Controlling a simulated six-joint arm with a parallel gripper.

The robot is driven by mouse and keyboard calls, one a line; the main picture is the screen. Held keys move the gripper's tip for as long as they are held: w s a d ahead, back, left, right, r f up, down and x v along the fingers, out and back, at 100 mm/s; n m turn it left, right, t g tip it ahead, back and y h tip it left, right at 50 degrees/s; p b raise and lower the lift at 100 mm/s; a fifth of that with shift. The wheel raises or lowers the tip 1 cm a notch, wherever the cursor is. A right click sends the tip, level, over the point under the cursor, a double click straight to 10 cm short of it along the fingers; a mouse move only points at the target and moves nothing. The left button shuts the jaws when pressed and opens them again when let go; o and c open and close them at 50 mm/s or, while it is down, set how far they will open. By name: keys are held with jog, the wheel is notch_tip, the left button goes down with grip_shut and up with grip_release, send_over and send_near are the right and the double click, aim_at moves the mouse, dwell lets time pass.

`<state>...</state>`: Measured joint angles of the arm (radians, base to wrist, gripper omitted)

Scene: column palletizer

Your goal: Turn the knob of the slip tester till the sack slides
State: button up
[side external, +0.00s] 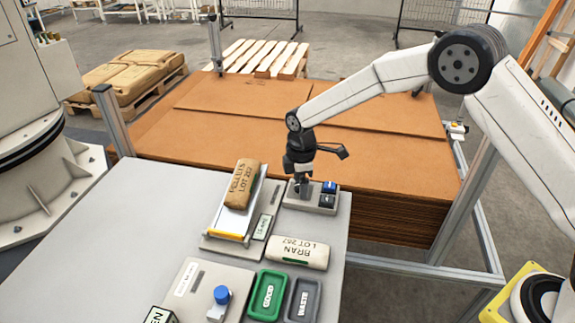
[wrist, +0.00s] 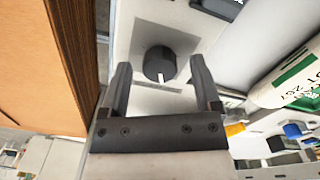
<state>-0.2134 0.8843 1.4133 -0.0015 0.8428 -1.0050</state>
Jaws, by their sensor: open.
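A dark round knob (wrist: 160,63) with a white pointer mark stands on a light grey box (wrist: 190,30) in the wrist view. My gripper (wrist: 158,75) is open, with one finger on each side of the knob; I cannot tell whether they touch it.
A pale BRAN sack (side external: 298,253) lies in front of the tester. Green GOOD (side external: 267,295) and grey WASTE (side external: 302,299) trays and a blue-knobbed device (side external: 221,295) are nearer. Brown sheets (side external: 400,170) are stacked behind. The grey table's left side (side external: 120,235) is clear.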

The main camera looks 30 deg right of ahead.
grip_shut()
jog(key=shift+m, duration=0.5)
jog(key=m, duration=0.4)
jog(key=shift+m, duration=0.3)
jog(key=m, duration=0.6)
jog(key=shift+w, duration=0.1)
dwell(0.4)
grip_release()
